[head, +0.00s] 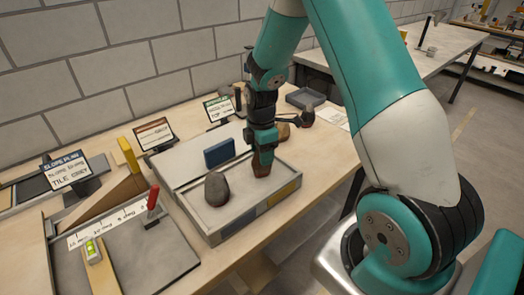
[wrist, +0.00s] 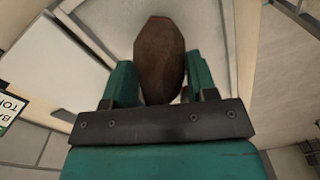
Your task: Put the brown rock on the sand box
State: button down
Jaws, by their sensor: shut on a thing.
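The brown rock (wrist: 160,58) is between the two teal fingers of my gripper (wrist: 160,85) in the wrist view. My gripper is shut on it. In the head view my gripper (head: 264,150) points down over the sand box, with the brown rock (head: 262,165) at its tips. The sand box (head: 228,222) is a shallow grey box on the table. The rock is over its right part, at or just above the surface; I cannot tell whether it touches. A grey rock (head: 216,190) stands in the box to the left of the brown one.
A blue block (head: 219,151) stands behind the grey rock. A tan rock (head: 283,132) is just behind my gripper. A dark rock (head: 306,115) lies farther right, near a grey tray (head: 305,97). A red-handled tool (head: 152,200) and small signs stand at left.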

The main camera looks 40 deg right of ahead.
aim_at(256, 155)
jog(key=shift+c, duration=2.1)
grip_release()
jog(key=shift+r, duration=0.4)
notch_tip(256, 155, up, 11)
jog(key=shift+w+f+b, duration=0.15)
jog(key=shift+f+b, duration=0.05)
jog(key=shift+b, duration=0.3)
jog(key=s+a+r+m+y, duration=0.1)
jog(key=s+a+r, duration=0.15)
jog(key=a, duration=0.25)
jog(key=s+a+r+m, duration=0.2)
jog(key=s+a, duration=0.2)
jog(key=a, duration=0.1)
jog(key=s+a+r+m+y, duration=0.1)
jog(key=s+a+r, duration=0.2)
jog(key=s+a, duration=0.15)
jog(key=s+a+r+m+y, duration=0.1)
jog(key=s+a+m, duration=0.3)
jog(key=s+a, duration=0.4)
jog(key=s+y, duration=0.1)
jog(key=s, duration=0.2)
jog(key=shift+s+r, duration=0.25)
jog(key=shift+s, duration=0.1)
jog(key=shift+a, duration=0.1)
